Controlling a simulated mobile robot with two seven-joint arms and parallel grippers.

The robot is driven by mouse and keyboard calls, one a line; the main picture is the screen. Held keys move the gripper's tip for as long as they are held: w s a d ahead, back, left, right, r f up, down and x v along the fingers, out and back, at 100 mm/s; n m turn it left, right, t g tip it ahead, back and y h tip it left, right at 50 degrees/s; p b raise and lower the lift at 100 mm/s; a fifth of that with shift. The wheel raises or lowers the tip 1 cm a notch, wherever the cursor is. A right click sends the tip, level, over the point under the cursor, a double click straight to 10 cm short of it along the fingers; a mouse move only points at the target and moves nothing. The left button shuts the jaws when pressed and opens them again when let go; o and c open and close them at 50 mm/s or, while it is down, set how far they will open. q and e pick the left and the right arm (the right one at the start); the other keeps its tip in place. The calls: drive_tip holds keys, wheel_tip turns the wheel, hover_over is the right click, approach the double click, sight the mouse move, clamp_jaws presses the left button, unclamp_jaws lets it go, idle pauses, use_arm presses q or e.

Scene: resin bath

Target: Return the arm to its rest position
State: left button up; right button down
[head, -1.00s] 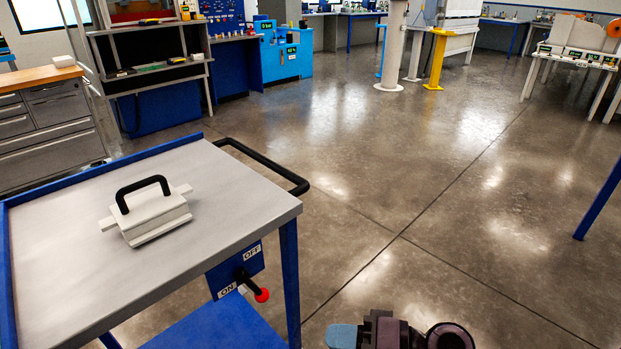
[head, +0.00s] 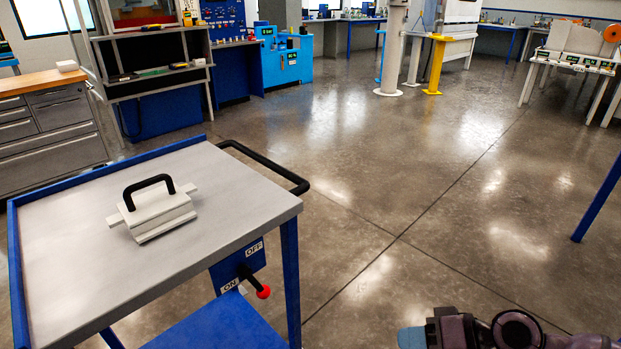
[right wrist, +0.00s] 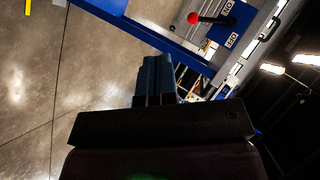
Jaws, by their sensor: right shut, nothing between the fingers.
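My right gripper (head: 412,338) shows at the bottom edge of the head view, over open floor to the right of the cart. Its blue fingers also show in the right wrist view (right wrist: 153,82), shut together with nothing between them. My left gripper is not in view. A white block with a black handle (head: 152,208) lies on the grey top of the blue cart (head: 75,270), apart from my gripper. A lever with a red knob (head: 262,291) sits on the cart's ON/OFF panel, near ON; the knob also shows in the right wrist view (right wrist: 193,18).
The cart's black push bar (head: 265,165) sticks out toward the back right. Grey drawers (head: 50,140) stand at the left, and a blue machine (head: 285,58) stands at the back. A blue post (head: 597,200) stands at the right edge. The floor between is clear.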

drive_tip(key=s+d+f+n+t+h, duration=0.25)
drive_tip(key=s+d+f+h, duration=0.2)
drive_tip(key=s+d, duration=0.45)
drive_tip(key=s+d+f+n+t+h, duration=0.1)
drive_tip(key=s+d+f+n+h, duration=0.35)
drive_tip(key=s, duration=0.65)
drive_tip(key=s+d+r+n, duration=0.1)
drive_tip(key=s+d+n, duration=0.2)
drive_tip(key=s+d, duration=0.3)
drive_tip(key=a+f+m+t+h, duration=0.1)
drive_tip(key=a+m+t+h, duration=0.15)
drive_tip(key=a+m, duration=0.75)
use_arm(q)
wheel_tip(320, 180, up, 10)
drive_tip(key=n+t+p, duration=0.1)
drive_tip(key=p, duration=1.3)
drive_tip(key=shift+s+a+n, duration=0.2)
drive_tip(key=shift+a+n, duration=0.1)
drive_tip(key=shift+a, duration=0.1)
use_arm(e)
wheel_tip(320, 180, up, 10)
drive_tip(key=t, duration=0.1)
drive_tip(key=shift+s+r, duration=0.15)
drive_tip(key=shift+s, duration=0.2)
